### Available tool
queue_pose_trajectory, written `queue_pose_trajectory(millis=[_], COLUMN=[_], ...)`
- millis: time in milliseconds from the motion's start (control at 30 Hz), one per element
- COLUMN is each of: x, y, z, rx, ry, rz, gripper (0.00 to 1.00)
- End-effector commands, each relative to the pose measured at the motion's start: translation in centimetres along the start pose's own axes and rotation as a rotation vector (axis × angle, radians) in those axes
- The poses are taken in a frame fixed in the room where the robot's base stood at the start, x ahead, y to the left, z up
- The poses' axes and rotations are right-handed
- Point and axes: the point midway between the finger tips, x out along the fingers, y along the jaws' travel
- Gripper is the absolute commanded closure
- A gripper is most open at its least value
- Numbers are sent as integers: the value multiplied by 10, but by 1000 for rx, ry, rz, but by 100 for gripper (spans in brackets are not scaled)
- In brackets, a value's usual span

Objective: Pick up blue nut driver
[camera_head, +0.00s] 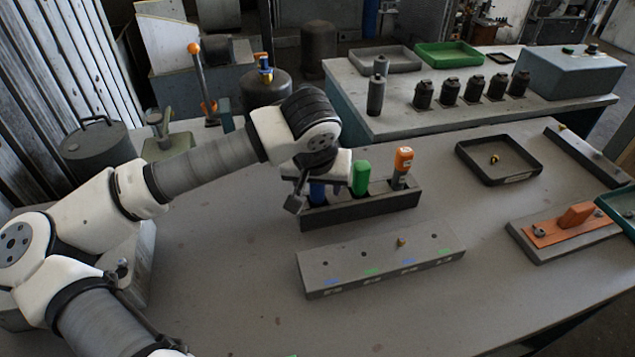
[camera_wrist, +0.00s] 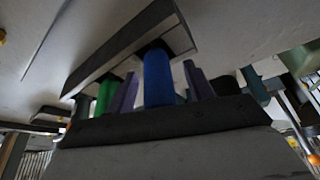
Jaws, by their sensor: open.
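The blue nut driver (camera_head: 317,192) stands upright in the left end of a dark tool rack (camera_head: 362,209); my gripper hides its upper part in the head view. My gripper (camera_head: 308,188) is above and around it, pointing down. In the wrist view the blue handle (camera_wrist: 158,78) stands between the two open fingers of the gripper (camera_wrist: 160,72), with no clear contact on either side. A green-handled driver (camera_head: 361,178) and an orange-topped grey driver (camera_head: 402,167) stand in the same rack to its right.
A grey block with holes and coloured marks (camera_head: 380,270) lies in front of the rack. A dark tray (camera_head: 499,160) and an orange fixture (camera_head: 565,226) are to the right. A second bench with several dark cylinders (camera_head: 470,118) stands behind.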

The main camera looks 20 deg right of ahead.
Motion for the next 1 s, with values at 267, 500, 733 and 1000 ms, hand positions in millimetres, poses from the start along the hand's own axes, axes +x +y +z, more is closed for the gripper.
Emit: queue_pose_trajectory(millis=[267,500,733,1000], x=[3,3,2,-1], y=[0,0,0,0], z=[0,0,0,-2], rx=[0,0,0,0], ry=[1,1,1,2], rz=[0,0,0,-2], gripper=[50,81,100,100])
